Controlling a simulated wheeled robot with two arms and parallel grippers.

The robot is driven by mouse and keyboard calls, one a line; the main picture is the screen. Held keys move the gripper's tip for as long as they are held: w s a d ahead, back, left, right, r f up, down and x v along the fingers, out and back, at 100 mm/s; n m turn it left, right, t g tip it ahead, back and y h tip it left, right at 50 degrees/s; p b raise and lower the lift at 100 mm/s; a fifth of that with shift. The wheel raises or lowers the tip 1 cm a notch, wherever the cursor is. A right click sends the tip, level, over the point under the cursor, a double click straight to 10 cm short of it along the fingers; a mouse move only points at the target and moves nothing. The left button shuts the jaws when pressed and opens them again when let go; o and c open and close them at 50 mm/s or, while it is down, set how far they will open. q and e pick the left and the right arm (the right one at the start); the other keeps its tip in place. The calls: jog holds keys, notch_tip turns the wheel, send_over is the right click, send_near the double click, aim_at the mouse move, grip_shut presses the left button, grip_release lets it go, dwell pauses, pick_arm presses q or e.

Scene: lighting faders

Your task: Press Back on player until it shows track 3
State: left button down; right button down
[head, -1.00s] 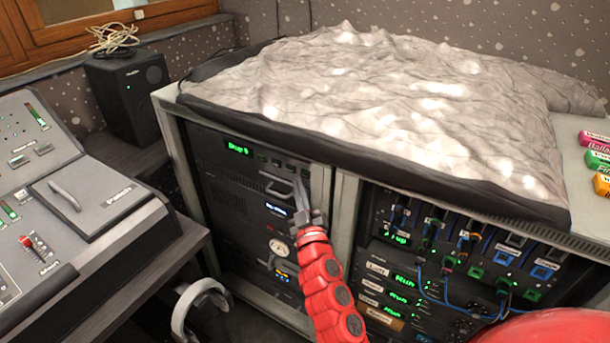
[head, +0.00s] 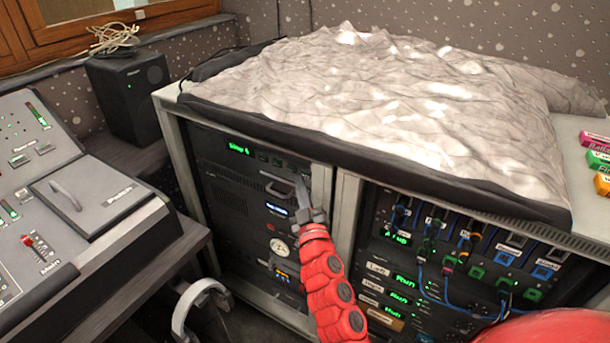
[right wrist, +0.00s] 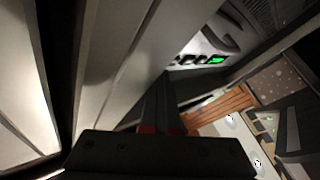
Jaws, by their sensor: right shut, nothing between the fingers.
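The player (head: 220,160) is the dark top unit in the left bay of the rack. Its small green display (head: 239,149) seems to read "Stop 4", though the digit is tiny. A row of small dark buttons (head: 276,161) lies right of the display; their labels are unreadable. In the right wrist view the buttons (right wrist: 190,60) and lit display (right wrist: 217,60) show beyond the fingers. My right gripper (head: 303,187) is shut and empty, its tips close to the right end of the button row. I cannot tell whether they touch a button. My left gripper is out of view.
A handle (head: 276,187) sticks out below the player. The rack's pale upright (head: 319,190) stands right beside my gripper.

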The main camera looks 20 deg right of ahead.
jog(key=shift+w+d+r, duration=0.1)
jog(key=shift+w+d, duration=0.2)
jog(key=shift+d, duration=0.3)
dwell(0.6)
jog(key=shift+s+a+f, duration=0.15)
jog(key=shift+s+f, duration=0.3)
jog(key=shift+f, duration=0.05)
jog(key=shift+s+a+b, duration=0.1)
jog(key=shift+b, duration=0.2)
jog(key=s+a, duration=0.1)
jog(key=a, duration=0.1)
jog(key=s+a+b, duration=0.1)
jog(key=s, duration=0.1)
jog(key=shift+s+a+r+b, duration=0.1)
jog(key=shift+a+r+b, duration=0.1)
jog(key=shift+a+b, duration=0.15)
